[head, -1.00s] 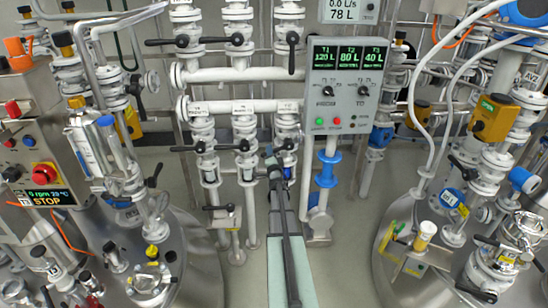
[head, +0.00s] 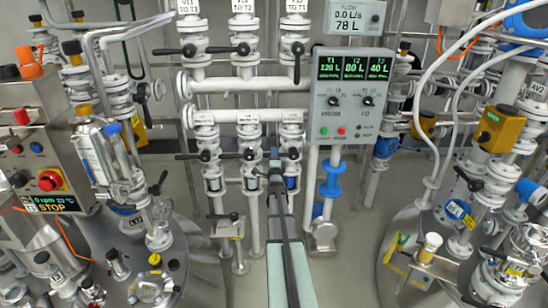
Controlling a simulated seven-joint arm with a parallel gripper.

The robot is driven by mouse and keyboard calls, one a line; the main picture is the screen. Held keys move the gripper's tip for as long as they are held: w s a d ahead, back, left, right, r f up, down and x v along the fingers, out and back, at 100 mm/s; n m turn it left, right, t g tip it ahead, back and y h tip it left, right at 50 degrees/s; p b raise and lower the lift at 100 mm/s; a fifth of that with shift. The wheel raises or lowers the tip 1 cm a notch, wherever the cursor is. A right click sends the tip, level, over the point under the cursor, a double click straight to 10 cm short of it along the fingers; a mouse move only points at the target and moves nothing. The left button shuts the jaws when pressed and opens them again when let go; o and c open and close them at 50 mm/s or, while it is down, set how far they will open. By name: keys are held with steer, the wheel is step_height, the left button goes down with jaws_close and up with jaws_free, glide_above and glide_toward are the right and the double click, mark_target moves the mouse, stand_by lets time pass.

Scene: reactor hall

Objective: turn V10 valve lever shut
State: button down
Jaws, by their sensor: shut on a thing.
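The lower row of the white pipe rack holds three white valves with black levers. Their small labels are too blurred to read, so I cannot confirm which is V10. My gripper (head: 275,160) is at the right-hand valve (head: 292,138) of this row, just left of its stem. It is shut on that valve's black lever (head: 287,155), which points left across the pipe; the jaws hide its outer end. The left lever (head: 188,156) and middle lever (head: 232,155) also point left and are apart from my gripper.
Above are three more valves; the right one's lever (head: 296,66) hangs down, the other two point left. A grey control panel (head: 350,97) with tank readouts stands close on the right. A blue-flanged pipe (head: 330,180) is below it. Steel vessels flank the open floor.

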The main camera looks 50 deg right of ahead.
steer(key=shift+r, duration=0.15)
steer(key=c, duration=1)
jaws_free()
steer(key=shift+s, duration=0.1)
steer(key=v, duration=1.3)
steer(key=shift+s+a+f, duration=0.2)
steer(key=shift+a+f, duration=0.05)
steer(key=shift+a, duration=0.05)
